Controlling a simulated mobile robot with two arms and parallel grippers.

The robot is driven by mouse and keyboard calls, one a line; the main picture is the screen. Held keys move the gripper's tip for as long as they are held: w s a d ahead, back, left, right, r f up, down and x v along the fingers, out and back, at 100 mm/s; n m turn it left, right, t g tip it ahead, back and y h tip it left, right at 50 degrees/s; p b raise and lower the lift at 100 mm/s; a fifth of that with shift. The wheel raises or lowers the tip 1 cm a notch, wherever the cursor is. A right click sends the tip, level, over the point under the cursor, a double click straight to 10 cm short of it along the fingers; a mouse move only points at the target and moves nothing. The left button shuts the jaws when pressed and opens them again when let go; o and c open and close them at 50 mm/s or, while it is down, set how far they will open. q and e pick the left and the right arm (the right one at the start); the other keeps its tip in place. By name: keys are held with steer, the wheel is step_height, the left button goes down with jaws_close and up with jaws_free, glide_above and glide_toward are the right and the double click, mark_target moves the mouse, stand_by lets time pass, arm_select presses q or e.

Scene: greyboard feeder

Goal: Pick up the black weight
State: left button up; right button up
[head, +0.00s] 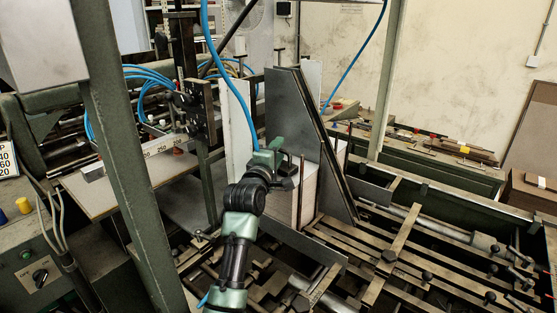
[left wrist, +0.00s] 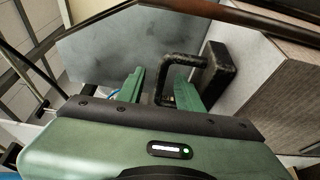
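The black weight (left wrist: 218,70) has a block-shaped body and a bent bar handle. In the left wrist view it rests against a pale surface, right of centre. My left gripper (left wrist: 163,92) is open, its two green fingers apart. The handle's bar reaches into the gap between the fingers, and I see no clear grip on it. In the head view my left gripper (head: 280,155) is at the top of the pale board stack (head: 308,190), with the small dark weight (head: 287,169) partly hidden beside it. My right gripper is not in view.
A tall grey plate (head: 290,105) stands upright right behind the gripper, with a slanted dark edge. A white upright panel (head: 236,125) is close on the left. A blue hose (head: 222,70) hangs down near the gripper. Metal rails (head: 400,250) fill the lower right.

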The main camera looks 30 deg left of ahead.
arm_select(q)
steer(key=shift+w+a, duration=0.1)
steer(key=shift+w, duration=0.35)
steer(key=shift+s, duration=0.1)
jaws_close()
stand_by(0.9)
steer(key=shift+r, duration=0.15)
